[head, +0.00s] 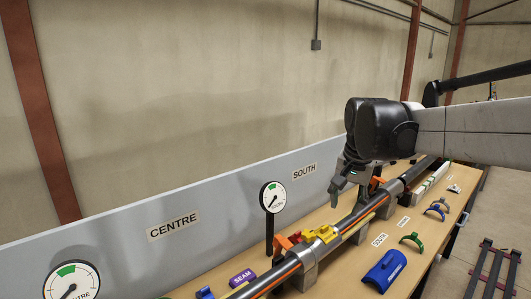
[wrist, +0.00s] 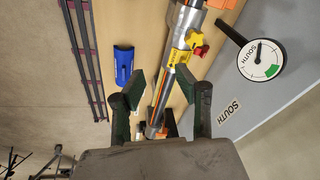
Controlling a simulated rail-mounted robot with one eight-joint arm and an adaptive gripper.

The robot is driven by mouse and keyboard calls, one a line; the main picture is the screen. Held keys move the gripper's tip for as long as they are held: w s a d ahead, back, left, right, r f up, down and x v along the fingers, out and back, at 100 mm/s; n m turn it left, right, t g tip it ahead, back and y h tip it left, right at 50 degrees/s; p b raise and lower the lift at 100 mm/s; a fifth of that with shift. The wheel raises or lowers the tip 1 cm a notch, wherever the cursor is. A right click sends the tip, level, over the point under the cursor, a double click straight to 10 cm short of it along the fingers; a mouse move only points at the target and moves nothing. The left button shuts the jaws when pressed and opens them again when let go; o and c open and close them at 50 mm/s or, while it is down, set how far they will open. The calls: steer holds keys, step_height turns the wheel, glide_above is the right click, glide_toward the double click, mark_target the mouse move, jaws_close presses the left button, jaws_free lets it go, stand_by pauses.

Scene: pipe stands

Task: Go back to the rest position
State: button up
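My gripper (head: 338,190) hangs above the pipe line, near the SOUTH section, in the head view. In the wrist view my gripper (wrist: 162,88) shows its two dark fingers with green pads spread wide apart. Nothing is held between them. A silver pipe (wrist: 160,106) runs below and between the fingers in the picture; a gap to it seems to remain, but its size is hard to tell. A yellow clamp-like fitting (head: 324,234) sits on the pipe; it also shows, with a red part, in the wrist view (wrist: 180,56).
A round SOUTH gauge (head: 272,197) stands behind the pipe, before a grey panel (head: 225,212). A blue half-shell (head: 385,271), a green bracket (head: 411,242) and a purple SEAM block (head: 242,278) lie on the wooden bench. Dark rails (head: 484,270) lie at the right.

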steer(key=s+f+n+t, duration=0.2)
steer(key=s+f+n, duration=0.1)
steer(key=s, duration=0.8)
steer(key=s+f+n+t, duration=0.2)
steer(key=s+f, duration=0.3)
steer(key=s, duration=0.7)
steer(key=shift+s+n, duration=0.3)
steer(key=shift+n, duration=0.1)
